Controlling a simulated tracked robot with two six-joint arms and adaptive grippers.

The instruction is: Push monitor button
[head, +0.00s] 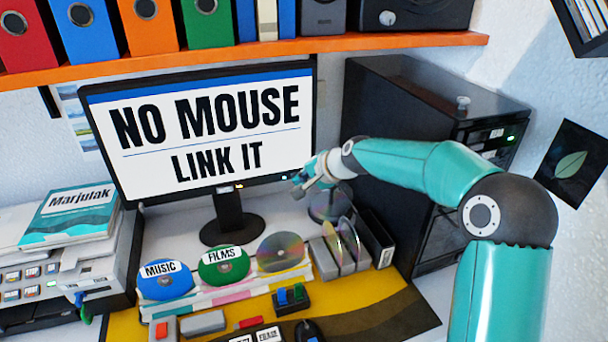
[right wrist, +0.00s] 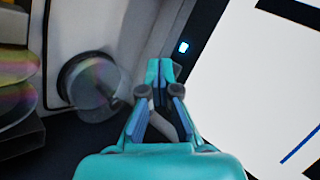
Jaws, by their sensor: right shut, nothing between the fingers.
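The monitor (head: 235,141) stands upright at the back of the desk, its screen reading "NO MOUSE LINK IT". A small blue-lit button (head: 284,177) sits near the right end of its lower bezel. In the right wrist view the same lit button (right wrist: 184,47) shows just beyond my fingertips, beside the white screen (right wrist: 255,85). My right gripper (head: 296,186) is teal, at the monitor's lower right corner, close to the button. It is shut and empty, as the right wrist view also shows (right wrist: 160,68). I cannot tell whether it touches the bezel. My left gripper is out of view.
A dark computer tower (head: 420,105) stands right of the monitor, behind my right arm. Discs labelled "MUSIC" (head: 165,283) and "FILMS" (head: 223,267) lie below the screen. A disc rack (head: 340,262) is below my gripper. An orange shelf (head: 250,51) runs above.

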